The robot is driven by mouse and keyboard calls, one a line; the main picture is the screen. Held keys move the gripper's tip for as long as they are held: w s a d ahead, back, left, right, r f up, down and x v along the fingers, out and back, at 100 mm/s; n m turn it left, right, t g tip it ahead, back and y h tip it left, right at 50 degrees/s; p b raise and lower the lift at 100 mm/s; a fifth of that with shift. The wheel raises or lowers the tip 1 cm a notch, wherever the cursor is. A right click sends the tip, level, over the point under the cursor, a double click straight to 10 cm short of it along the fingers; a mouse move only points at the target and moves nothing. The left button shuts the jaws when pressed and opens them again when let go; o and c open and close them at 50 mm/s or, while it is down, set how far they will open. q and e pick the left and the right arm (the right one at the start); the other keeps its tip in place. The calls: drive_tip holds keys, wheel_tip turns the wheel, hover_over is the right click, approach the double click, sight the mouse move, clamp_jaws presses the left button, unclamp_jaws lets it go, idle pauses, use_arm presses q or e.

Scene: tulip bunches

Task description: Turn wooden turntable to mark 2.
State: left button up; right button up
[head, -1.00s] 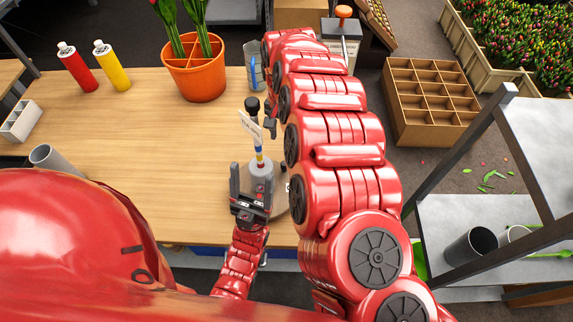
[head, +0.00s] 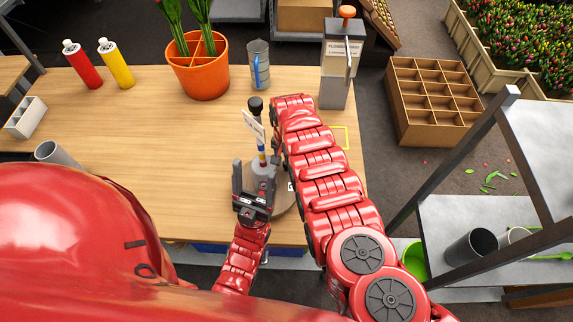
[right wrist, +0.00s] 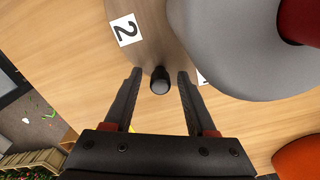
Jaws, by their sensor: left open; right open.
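The wooden turntable (head: 284,200) is on the table near its front edge, partly hidden by my arms. A grey post (head: 262,172) with coloured bands and a tag stands over it. In the right wrist view the wooden disc (right wrist: 155,35) carries a white "2" label (right wrist: 125,30), and a dark knob (right wrist: 160,82) stands near its rim. My right gripper (right wrist: 159,75) is open, its fingers on either side of the knob, with gaps visible. A second label is mostly hidden behind a finger. My left gripper (head: 254,185) is open in front of the grey post.
An orange pot (head: 200,78), a grey cup (head: 259,68) and a dispenser (head: 335,80) stand at the back. Red (head: 82,66) and yellow (head: 115,66) bottles are at the back left. A metal shelf (head: 470,220) is on the right.

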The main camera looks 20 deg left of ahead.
drive_tip(key=shift+f, duration=0.35)
clamp_jaws()
idle(1.2)
